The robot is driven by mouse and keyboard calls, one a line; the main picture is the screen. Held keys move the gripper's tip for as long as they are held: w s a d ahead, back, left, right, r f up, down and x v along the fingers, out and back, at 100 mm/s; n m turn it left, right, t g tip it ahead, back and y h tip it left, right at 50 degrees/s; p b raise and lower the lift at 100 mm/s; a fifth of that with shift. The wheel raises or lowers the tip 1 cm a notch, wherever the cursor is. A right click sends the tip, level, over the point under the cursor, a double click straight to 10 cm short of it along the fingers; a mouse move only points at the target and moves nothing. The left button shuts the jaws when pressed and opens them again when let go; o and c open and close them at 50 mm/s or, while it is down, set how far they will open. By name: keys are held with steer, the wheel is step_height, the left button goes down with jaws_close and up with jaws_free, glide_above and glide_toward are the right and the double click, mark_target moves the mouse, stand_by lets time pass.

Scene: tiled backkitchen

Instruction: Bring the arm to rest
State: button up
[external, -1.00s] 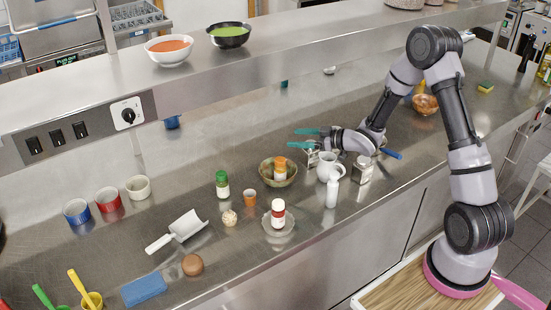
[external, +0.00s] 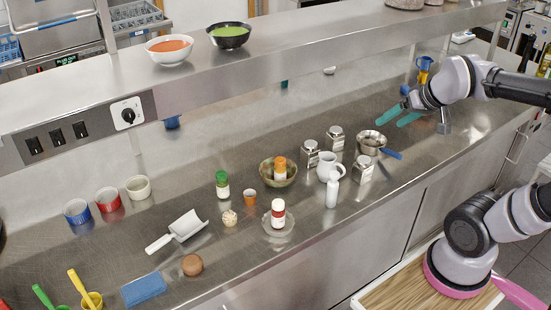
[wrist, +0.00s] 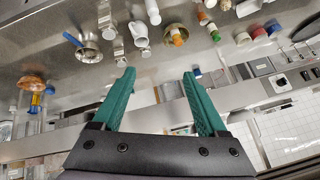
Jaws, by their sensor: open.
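My gripper (external: 389,123) is open and empty, with two teal fingers. It hangs above the counter (external: 270,240) on the right, up and to the right of the small saucepan (external: 371,138) with a blue handle. In the wrist view the gripper (wrist: 158,74) shows its fingers wide apart with nothing between them. My arm reaches in from the right edge of the external view, its elbow partly out of frame.
Near the saucepan stand metal shakers (external: 335,137), a white jug (external: 326,164) and a white bottle (external: 332,190). A steel shelf (external: 300,58) runs above the counter's back. A brown food item (wrist: 32,82) and a blue-yellow object (wrist: 36,104) show in the wrist view.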

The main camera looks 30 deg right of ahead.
steer(key=shift+g+y, duration=0.3)
steer(key=shift+y, duration=0.3)
steer(key=s, duration=0.1)
steer(key=s+a, duration=0.1)
steer(key=s, duration=0.2)
steer(key=shift+s+a+r, duration=0.1)
steer(key=shift+s+a, duration=0.15)
steer(key=shift+a, duration=0.15)
